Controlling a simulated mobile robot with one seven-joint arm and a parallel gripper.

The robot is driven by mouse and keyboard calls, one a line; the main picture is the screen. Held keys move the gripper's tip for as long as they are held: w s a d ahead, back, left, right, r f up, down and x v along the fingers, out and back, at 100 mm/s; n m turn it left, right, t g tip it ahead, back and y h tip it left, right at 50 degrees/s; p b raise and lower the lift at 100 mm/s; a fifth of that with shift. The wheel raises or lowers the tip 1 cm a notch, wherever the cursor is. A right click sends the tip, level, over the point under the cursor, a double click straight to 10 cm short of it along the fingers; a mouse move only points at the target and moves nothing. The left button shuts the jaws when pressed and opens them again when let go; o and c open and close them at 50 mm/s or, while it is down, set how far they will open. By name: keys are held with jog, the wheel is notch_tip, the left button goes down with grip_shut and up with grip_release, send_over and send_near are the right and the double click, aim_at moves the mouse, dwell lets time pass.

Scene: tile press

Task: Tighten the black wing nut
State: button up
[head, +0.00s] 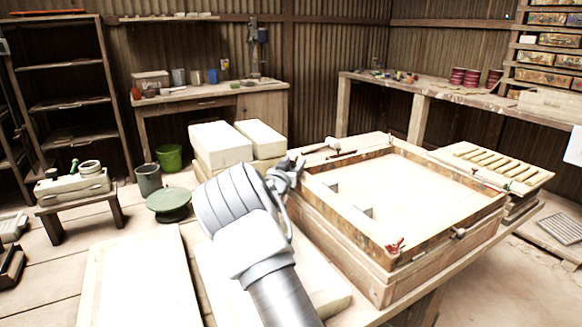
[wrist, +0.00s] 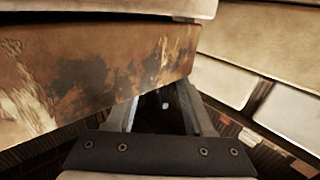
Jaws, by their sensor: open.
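The wooden press frame (head: 345,235) sits on the table at the right of the head view, a shallow box with a pale bed. My gripper (head: 290,170) is at the frame's far left corner, open. In the wrist view its two fingers (wrist: 160,105) reach in beneath a worn, rust-stained frame board (wrist: 90,80). A dark gap with a small pale spot shows between the fingers. I cannot make out the black wing nut in either view; my arm or the board may hide it. A red wing nut (head: 395,246) is on the frame's near corner.
Pale blocks (head: 220,146) stand behind my arm at the left. A mallet (head: 322,146) lies by the frame's far edge. A slatted rack (head: 497,165) is to the right. A pale board (head: 135,275) lies at the front left.

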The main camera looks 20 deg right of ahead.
jog(key=p+v, duration=0.3)
jog(key=v, duration=1.4)
jog(key=shift+s, duration=0.2)
jog(key=shift+a, duration=0.1)
jog(key=shift+w+a+m+g+h+p, duration=1.3)
jog(key=shift+a+p, duration=0.9)
jog(key=shift+p, duration=2.8)
jog(key=shift+h, duration=0.3)
jog(key=x, duration=0.5)
jog(key=b+x, duration=0.1)
jog(key=x, duration=1)
jog(key=shift+s+d+f, duration=0.1)
jog(key=shift+s+d, duration=0.1)
jog(key=shift+d, duration=0.2)
grip_shut()
